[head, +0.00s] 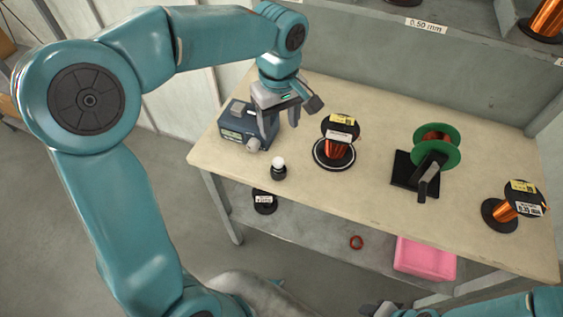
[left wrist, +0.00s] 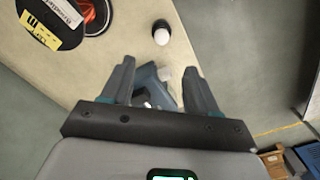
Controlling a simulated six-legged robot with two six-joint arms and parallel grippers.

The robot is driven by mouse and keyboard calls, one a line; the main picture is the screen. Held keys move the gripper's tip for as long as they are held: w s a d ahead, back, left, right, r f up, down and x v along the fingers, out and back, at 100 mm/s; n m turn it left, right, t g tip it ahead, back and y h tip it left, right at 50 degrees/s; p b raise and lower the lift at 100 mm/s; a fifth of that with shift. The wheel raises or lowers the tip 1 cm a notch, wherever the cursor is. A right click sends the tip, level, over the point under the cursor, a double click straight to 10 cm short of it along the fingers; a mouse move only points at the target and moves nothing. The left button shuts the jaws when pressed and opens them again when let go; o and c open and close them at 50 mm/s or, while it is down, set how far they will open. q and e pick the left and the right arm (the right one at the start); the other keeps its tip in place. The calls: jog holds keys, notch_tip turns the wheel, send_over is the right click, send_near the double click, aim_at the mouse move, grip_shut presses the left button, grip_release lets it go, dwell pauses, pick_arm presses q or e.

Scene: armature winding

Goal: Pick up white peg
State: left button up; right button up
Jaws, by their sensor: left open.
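A small white, round-topped peg (head: 278,162) stands upright in a black base near the front left of the table. It also shows in the left wrist view (left wrist: 161,36), beyond the fingertips. My left gripper (head: 287,121) is open and empty above the table, behind the peg and next to a blue-grey box. In the left wrist view its two fingers (left wrist: 158,66) are spread, with part of the box between them. My right gripper (head: 380,309) shows only partly at the bottom edge of the head view, low and away from the peg; its jaws are unclear.
The blue-grey box (head: 238,124) with a pale knob stands left of the peg. A copper wire spool (head: 336,148) stands close on the right. Farther right are a green spool (head: 437,150) on a black stand and another spool (head: 507,208). The table front (head: 330,187) is clear.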

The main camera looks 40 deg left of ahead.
pick_arm(q)
send_over(278, 160)
notch_tip(278, 160, down, 8)
jog(key=shift+d+r, duration=0.1)
jog(key=shift+s+f, duration=0.2)
jog(key=shift+f, duration=0.35)
notch_tip(278, 160, down, 5)
jog(key=shift+w, duration=0.15)
grip_shut()
